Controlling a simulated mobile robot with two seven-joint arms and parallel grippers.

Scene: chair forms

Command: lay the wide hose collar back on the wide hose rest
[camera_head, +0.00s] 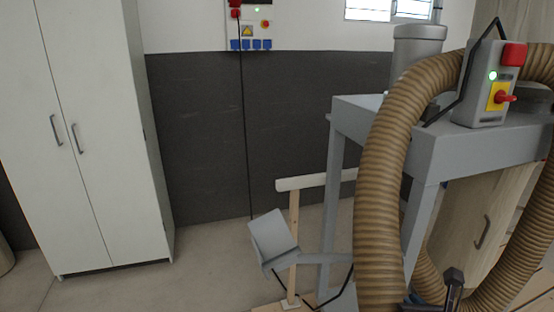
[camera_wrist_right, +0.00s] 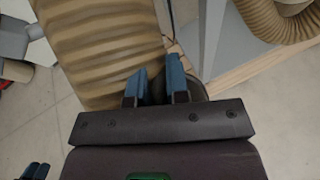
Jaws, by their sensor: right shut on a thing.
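The wide brown ribbed hose (camera_head: 380,190) arches down from the machine to the bottom edge in the head view; its lower end is out of frame there. In the wrist view my right gripper (camera_wrist_right: 155,84), with blue fingers, is shut on a dark rounded part at the hose end, seemingly the wide hose collar (camera_wrist_right: 196,88). The hose (camera_wrist_right: 105,45) lies just beyond the fingers, which hide part of the collar. A grey angled cradle (camera_head: 273,236), apparently the wide hose rest, stands left of the hose, low beside the machine's leg, and looks empty.
The grey machine frame (camera_head: 440,150) with its red-and-yellow switch box (camera_head: 490,92) stands at right. A wooden post with a pale crossbar (camera_head: 300,183) is behind the cradle. A white cabinet (camera_head: 100,130) stands at left. Floor between is clear.

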